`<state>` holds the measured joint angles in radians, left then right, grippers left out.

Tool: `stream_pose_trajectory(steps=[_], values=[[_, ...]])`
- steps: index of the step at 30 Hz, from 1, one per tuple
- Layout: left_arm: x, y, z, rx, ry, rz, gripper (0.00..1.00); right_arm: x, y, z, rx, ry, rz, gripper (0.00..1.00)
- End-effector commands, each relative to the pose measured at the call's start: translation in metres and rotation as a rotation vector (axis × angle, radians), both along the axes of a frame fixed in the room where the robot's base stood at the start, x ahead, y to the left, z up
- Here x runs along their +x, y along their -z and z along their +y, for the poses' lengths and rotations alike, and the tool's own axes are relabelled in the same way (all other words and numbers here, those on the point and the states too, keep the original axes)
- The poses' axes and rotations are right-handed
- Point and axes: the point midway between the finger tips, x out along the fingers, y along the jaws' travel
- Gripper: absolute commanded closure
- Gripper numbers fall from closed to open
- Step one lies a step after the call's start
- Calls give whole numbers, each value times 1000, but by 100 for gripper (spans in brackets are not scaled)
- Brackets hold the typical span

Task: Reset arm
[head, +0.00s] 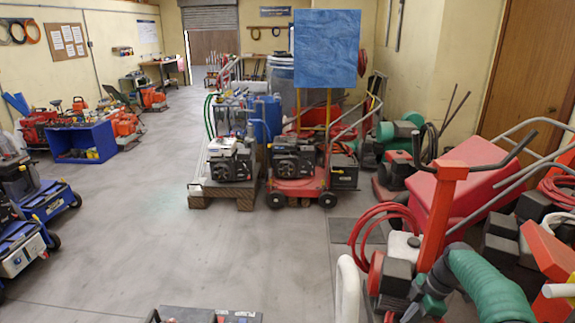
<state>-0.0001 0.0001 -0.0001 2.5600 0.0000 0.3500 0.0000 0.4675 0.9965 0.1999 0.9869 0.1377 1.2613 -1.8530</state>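Neither of my grippers can be made out in the head view, and no arm of mine is clearly seen. The task names no object. Ahead, a red wheeled machine with a black engine (294,165) stands on the floor beside a similar engine unit (231,160) on a wooden pallet (222,194).
Red machinery with a green hose (490,285) crowds the near right. Blue-and-black machines (40,195) line the left, with a blue open box (83,141) behind. A grey-black object (205,315) is cut off at the bottom edge. The grey floor (130,225) is clear centre-left.

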Motion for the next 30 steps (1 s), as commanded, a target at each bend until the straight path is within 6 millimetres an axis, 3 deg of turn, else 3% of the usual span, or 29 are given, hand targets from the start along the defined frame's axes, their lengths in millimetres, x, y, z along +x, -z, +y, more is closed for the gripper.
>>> stream_pose_trajectory(steps=[11, 17, 22, 27, 30], values=[[0, 0, 0, 0, 0, 0, 65, -21, -9, 34, -80, 246, 64, 100], [0, 0, 0, 0, 0, 0, 65, -51, -18, 64, -144, 473, 87, 100], [0, 0, 0, 0, 0, 0, 65, -103, -27, 96, -188, 772, 81, 100], [0, 0, 0, 0, 0, 0, 65, -189, -26, 124, -156, 1176, 56, 100], [0, 0, 0, 0, 0, 0, 65, -227, -21, 132, -110, 1342, 52, 100]])
